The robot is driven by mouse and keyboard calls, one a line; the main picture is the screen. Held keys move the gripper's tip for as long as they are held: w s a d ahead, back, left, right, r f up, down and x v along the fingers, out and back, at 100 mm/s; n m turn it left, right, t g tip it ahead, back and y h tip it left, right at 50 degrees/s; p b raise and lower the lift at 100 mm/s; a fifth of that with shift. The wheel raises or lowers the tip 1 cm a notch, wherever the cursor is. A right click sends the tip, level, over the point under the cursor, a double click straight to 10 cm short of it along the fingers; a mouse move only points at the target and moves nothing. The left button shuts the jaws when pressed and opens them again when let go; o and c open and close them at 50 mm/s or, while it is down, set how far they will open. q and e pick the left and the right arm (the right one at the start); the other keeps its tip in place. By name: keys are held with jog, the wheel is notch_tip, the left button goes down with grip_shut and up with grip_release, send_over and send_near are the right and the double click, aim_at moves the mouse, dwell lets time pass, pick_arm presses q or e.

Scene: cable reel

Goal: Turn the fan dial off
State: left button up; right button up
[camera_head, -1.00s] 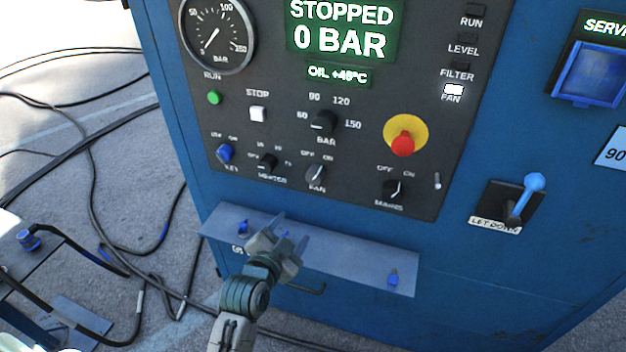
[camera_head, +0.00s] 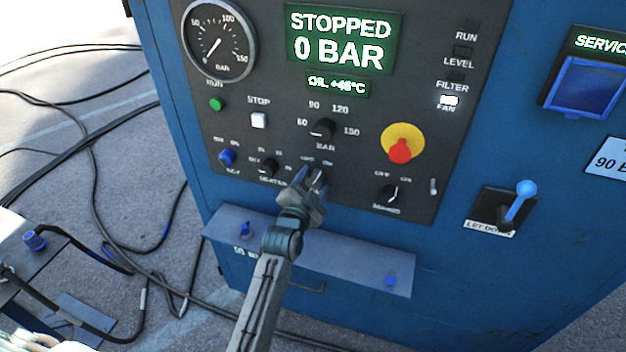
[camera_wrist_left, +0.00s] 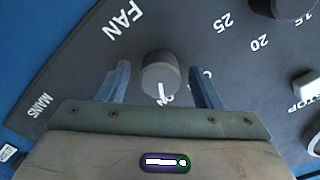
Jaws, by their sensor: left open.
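The fan dial (camera_wrist_left: 160,74) is a dark round knob with a white pointer line, on the dark control panel. In the wrist view its pointer is toward the partly hidden "ON" lettering. My left gripper (camera_wrist_left: 160,84) is open, with one finger on each side of the dial; I cannot tell whether either touches it. In the head view my left gripper (camera_head: 309,178) is at the panel and hides most of the dial and its label. My right gripper is not in view.
The heater dial (camera_head: 268,167) is close on the left, the pressure dial (camera_head: 323,129) above, and the mains dial (camera_head: 388,194) to the right. A red emergency knob (camera_head: 401,150) is up right. A blue-grey ledge (camera_head: 345,262) sticks out below the panel.

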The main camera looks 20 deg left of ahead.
pick_arm(q)
jog(key=shift+w, duration=0.2)
jog(key=c, duration=0.9)
jog(key=shift+c, duration=0.5)
